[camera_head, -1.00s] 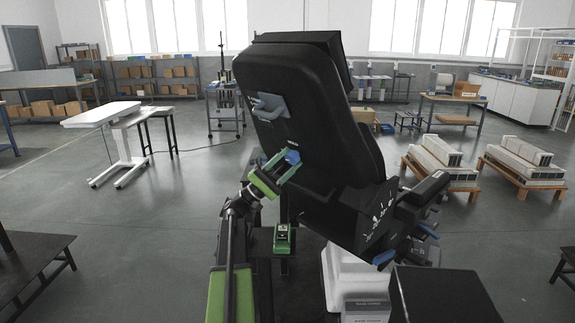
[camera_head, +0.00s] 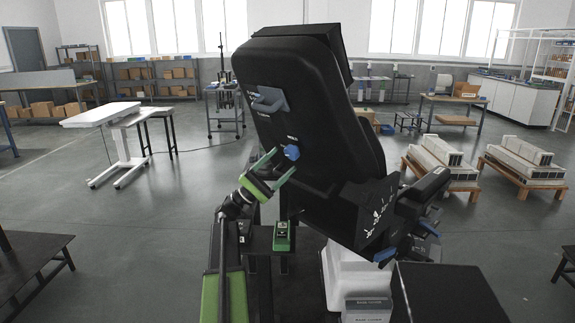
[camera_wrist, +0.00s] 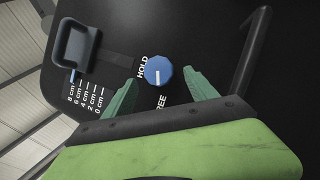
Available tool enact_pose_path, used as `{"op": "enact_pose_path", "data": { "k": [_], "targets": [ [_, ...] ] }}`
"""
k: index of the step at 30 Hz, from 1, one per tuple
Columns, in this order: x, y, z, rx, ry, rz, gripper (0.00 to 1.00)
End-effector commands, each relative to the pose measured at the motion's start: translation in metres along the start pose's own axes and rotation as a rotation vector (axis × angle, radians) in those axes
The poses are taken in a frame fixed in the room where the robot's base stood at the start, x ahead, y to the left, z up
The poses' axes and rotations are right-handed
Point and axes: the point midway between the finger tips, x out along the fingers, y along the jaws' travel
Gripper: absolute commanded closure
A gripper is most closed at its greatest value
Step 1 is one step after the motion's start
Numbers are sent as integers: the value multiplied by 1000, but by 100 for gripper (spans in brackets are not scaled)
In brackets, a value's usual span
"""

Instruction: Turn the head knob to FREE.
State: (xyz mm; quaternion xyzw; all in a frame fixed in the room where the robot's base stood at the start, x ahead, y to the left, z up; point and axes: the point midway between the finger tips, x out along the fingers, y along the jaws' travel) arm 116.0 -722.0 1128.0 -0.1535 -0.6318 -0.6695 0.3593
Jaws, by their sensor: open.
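A grey-blue handle (camera_head: 269,100) is above the knob; in the wrist view it (camera_wrist: 76,46) is beside a centimetre scale. A black bar (camera_wrist: 247,50) stands out at right there. A small green box (camera_head: 283,237) is on a stand below my gripper.

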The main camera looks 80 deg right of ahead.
Motion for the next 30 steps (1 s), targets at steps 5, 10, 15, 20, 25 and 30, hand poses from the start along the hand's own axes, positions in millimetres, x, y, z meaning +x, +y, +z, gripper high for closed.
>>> {"op": "enact_pose_path", "data": {
  "k": [5,10,15,20,25,30],
  "targets": [
    [-62,-9,-2,3,2,0,33],
    [-105,-8,-2,2,1,0,33],
    [-131,-5,-1,0,0,0,33],
    [-138,-2,0,0,-1,0,33],
    [-137,-1,0,0,-1,0,33],
    [-138,-1,0,1,0,0,33]
  ]
}}
